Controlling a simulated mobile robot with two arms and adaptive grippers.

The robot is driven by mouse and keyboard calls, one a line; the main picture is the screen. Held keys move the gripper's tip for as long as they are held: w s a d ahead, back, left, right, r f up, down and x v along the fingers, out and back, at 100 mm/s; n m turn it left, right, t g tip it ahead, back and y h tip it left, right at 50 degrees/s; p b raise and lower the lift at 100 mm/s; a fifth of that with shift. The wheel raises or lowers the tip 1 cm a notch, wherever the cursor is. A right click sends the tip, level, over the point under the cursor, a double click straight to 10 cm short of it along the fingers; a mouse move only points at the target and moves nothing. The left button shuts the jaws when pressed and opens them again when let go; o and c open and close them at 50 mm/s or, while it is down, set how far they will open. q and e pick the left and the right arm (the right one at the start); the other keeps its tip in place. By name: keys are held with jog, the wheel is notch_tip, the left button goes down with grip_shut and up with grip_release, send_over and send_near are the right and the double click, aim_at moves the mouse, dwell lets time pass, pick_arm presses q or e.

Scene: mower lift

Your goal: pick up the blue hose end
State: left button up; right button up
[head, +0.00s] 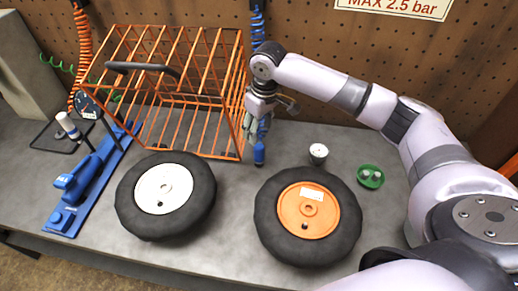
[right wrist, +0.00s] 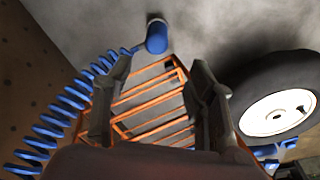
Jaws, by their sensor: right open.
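The blue hose end (head: 259,155) shows just below my right gripper (head: 259,128), to the right of the orange cage. In the right wrist view the blue hose end (right wrist: 157,36) lies just beyond the fingertips, roughly centred between them. My right gripper (right wrist: 160,75) is open, its fingers pointing down beside the cage, with nothing seen clamped. The coiled blue hose (head: 258,25) hangs from above behind my wrist; its coils (right wrist: 50,125) run along the left in the right wrist view. My left gripper is not in view.
The orange wire cage (head: 158,152) stands close on the left. A white-hubbed wheel (head: 197,215) and an orange-hubbed wheel (head: 345,215) lie in front. A white cup (head: 318,153) and a green dish (head: 371,184) are to the right. A blue tool (head: 92,180) lies far left.

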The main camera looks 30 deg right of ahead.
aim_at(259, 146)
jog(key=f, duration=0.4)
jog(key=shift+w+f+p, duration=0.1)
jog(key=shift+w+p, duration=0.2)
jog(key=shift+w, duration=0.1)
jog(key=shift+s+f, duration=0.1)
jog(key=shift+f, duration=0.25)
jog(key=f, duration=0.1)
jog(key=f+p, duration=0.1)
jog(key=f, duration=0.2)
jog(key=shift+d+f+p, duration=0.25)
jog(key=shift+f+p, duration=0.05)
jog(key=shift+p, duration=0.05)
jog(key=shift+f, duration=0.2)
jog(key=shift+c, duration=0.5)
jog(key=shift+r, duration=0.1)
grip_shut()
